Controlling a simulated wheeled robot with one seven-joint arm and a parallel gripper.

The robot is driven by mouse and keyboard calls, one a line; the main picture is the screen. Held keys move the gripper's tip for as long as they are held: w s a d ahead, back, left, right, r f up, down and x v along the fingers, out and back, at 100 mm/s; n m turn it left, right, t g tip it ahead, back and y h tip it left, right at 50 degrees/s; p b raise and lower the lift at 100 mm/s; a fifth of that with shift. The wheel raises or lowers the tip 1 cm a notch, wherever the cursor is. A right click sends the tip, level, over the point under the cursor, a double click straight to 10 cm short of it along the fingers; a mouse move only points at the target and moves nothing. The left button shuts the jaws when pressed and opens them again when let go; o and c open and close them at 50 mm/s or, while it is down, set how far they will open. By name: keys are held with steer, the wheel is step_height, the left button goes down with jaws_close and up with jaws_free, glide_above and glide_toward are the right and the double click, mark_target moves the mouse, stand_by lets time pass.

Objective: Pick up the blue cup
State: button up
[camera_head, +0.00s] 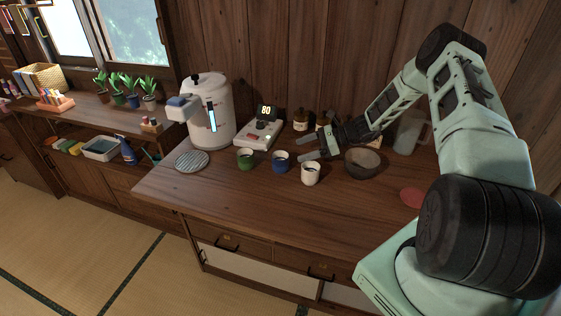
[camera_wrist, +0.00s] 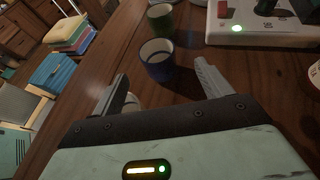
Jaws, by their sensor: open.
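The blue cup (camera_head: 281,163) stands upright on the wooden counter, between a green cup (camera_head: 245,160) and a white cup (camera_head: 311,175). My gripper (camera_head: 305,147) is open and empty, to the right of the blue cup and a little behind it, with its fingers pointing left. In the wrist view the blue cup (camera_wrist: 157,66) shows ahead, beyond and between the two open fingertips (camera_wrist: 161,74), apart from them. The green cup (camera_wrist: 160,20) is farther on. A pale rounded thing behind the left finger, partly hidden, may be the white cup.
A white dispenser (camera_head: 209,120) and a white scale-like device (camera_head: 259,133) stand behind the cups. A brown bowl (camera_head: 362,164) lies right, under my arm. Bottles (camera_head: 301,120) stand at the back. A striped round mat (camera_head: 192,161) lies left. The counter's front (camera_head: 240,196) is clear.

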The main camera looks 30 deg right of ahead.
mark_target(285, 154)
steer(key=shift+x, duration=1.05)
steer(key=p+x, duration=0.1)
steer(key=x, duration=0.1)
steer(key=p+x, duration=0.1)
steer(key=x, duration=0.1)
steer(key=shift+a+r+p, duration=0.1)
steer(key=shift+a+p, duration=0.3)
steer(key=shift+a, duration=0.15)
steer(key=shift+w+a, duration=0.1)
steer(key=shift+w, duration=0.05)
steer(key=c, duration=1.1)
